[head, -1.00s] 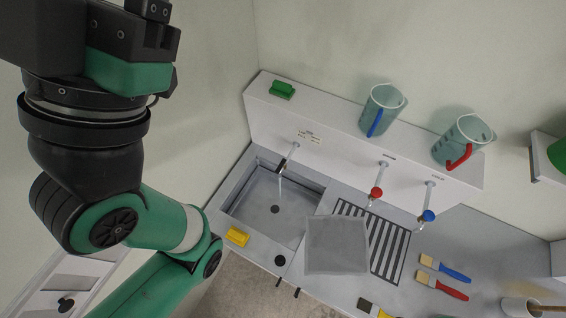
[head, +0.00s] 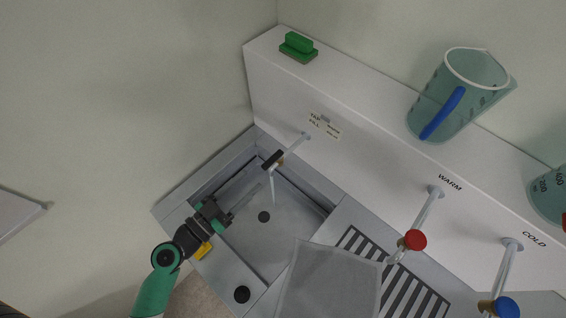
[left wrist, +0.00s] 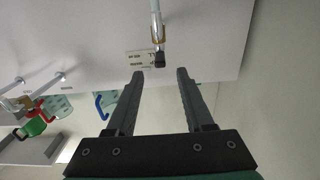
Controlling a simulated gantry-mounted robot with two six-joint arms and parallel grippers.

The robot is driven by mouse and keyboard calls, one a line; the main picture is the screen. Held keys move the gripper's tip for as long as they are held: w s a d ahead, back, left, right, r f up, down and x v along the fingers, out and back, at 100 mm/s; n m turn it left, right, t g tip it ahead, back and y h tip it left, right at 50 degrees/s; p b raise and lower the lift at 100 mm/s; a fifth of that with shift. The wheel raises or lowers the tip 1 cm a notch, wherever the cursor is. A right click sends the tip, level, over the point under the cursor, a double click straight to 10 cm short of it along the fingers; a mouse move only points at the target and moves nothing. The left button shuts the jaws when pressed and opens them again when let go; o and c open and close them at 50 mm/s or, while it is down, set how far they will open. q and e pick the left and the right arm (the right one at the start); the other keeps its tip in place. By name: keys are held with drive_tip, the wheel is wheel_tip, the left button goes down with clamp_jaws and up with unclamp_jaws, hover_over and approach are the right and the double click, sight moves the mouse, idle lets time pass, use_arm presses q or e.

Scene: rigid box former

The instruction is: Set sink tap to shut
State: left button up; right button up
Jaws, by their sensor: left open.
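The sink tap (head: 289,150) comes out of the white back panel above the sink, with a black handle (head: 272,160) near its outer end. A thin pale stream (head: 272,186) hangs below it toward the basin. My left gripper (head: 246,200) is over the sink basin (head: 285,228), left of and below the tap, open and empty. In the left wrist view the tap (left wrist: 156,22) and its black handle (left wrist: 159,58) are just beyond the gap between my open fingertips (left wrist: 160,74), apart from them. My right gripper is in neither view.
A label plate (head: 324,125) is by the tap. Red-knobbed WARM (head: 414,240) and blue-knobbed COLD (head: 506,307) taps are to the right. A grey square panel (head: 328,285) lies beside the basin.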

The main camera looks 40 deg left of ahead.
sight(278, 154)
use_arm(q)
drive_tip(key=shift+w+r, duration=0.3)
drive_tip(key=shift+w, duration=0.1)
drive_tip(key=w+p, duration=0.3)
drive_tip(key=w, duration=0.8)
drive_tip(key=shift+w+a, duration=0.1)
drive_tip(key=shift+w, duration=0.05)
clamp_jaws()
